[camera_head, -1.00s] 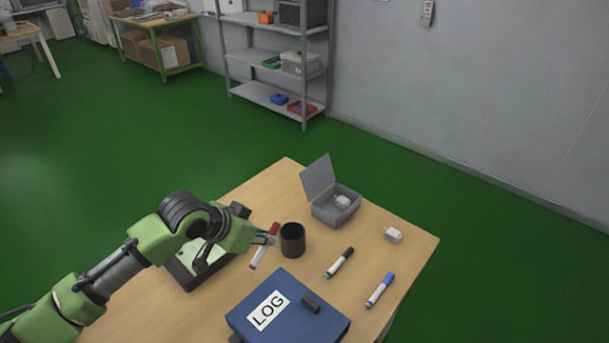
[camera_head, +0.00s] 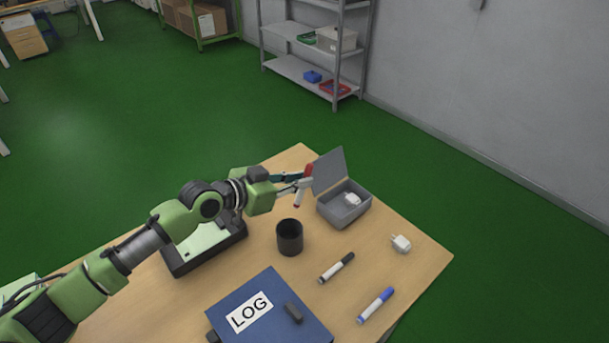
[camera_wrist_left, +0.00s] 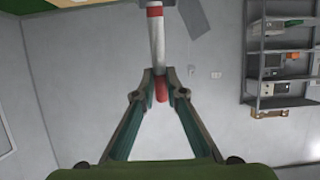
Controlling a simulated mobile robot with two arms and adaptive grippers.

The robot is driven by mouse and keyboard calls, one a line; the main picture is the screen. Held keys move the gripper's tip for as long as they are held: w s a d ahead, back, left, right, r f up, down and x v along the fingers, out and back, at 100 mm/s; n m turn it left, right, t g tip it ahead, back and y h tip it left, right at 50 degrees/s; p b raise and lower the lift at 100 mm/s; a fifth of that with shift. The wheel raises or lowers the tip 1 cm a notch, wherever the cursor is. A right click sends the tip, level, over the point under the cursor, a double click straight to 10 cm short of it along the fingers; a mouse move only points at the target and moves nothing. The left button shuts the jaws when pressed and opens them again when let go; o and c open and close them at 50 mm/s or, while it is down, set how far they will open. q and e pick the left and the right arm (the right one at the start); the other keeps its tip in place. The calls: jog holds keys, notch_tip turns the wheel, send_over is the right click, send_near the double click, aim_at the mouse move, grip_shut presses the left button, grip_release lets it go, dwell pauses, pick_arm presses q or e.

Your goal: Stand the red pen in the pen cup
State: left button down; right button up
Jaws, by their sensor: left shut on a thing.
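My left gripper (camera_head: 298,180) is shut on the red pen (camera_head: 304,187), which has a white barrel with red ends. In the head view it is held slightly tilted, above and behind the pen cup. In the left wrist view the red pen (camera_wrist_left: 156,38) sits between the fingertips (camera_wrist_left: 160,88) and extends toward the top of the picture. The pen cup (camera_head: 290,238) is a dark, round cup standing upright and open on the wooden table (camera_head: 400,215). The pen is apart from the cup. My right gripper is not in view.
An open grey box (camera_head: 344,205) with a white plug inside stands right of the pen. A black marker (camera_head: 336,268), a blue marker (camera_head: 376,305) and a white adapter (camera_head: 401,243) lie to the right. A blue LOG binder (camera_head: 268,310) lies in front, a dark device (camera_head: 204,250) left.

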aim_at(295, 205)
pick_arm(q)
jog(key=shift+s+a+f, duration=0.1)
jog(key=shift+f, duration=0.4)
jog(key=shift+f+b, duration=0.35)
jog(key=shift+s+a+f+b, duration=0.15)
jog(key=shift+f+b, duration=0.15)
jog(key=shift+f, duration=0.2)
jog(key=shift+s+a+f+b, duration=0.1)
jog(key=shift+f+b, duration=0.15)
jog(key=shift+f, duration=0.25)
jog(key=shift+s+a+f+b, duration=0.1)
jog(key=shift+a+f+b, duration=0.15)
jog(key=shift+f+b, duration=0.25)
jog(key=f, duration=0.1)
jog(key=f+b, duration=0.1)
jog(key=b, duration=0.1)
jog(key=shift+s+a+f, duration=0.3)
jog(key=shift+a+f, duration=0.05)
jog(key=shift+f, duration=0.05)
jog(key=shift+s+a+f+b, duration=0.15)
jog(key=shift+a+f+b, duration=0.1)
jog(key=shift+f+b, duration=0.35)
jog(key=shift+s+a+f+b, duration=0.15)
jog(key=shift+a+f+b, duration=0.05)
jog(key=shift+f+b, duration=0.4)
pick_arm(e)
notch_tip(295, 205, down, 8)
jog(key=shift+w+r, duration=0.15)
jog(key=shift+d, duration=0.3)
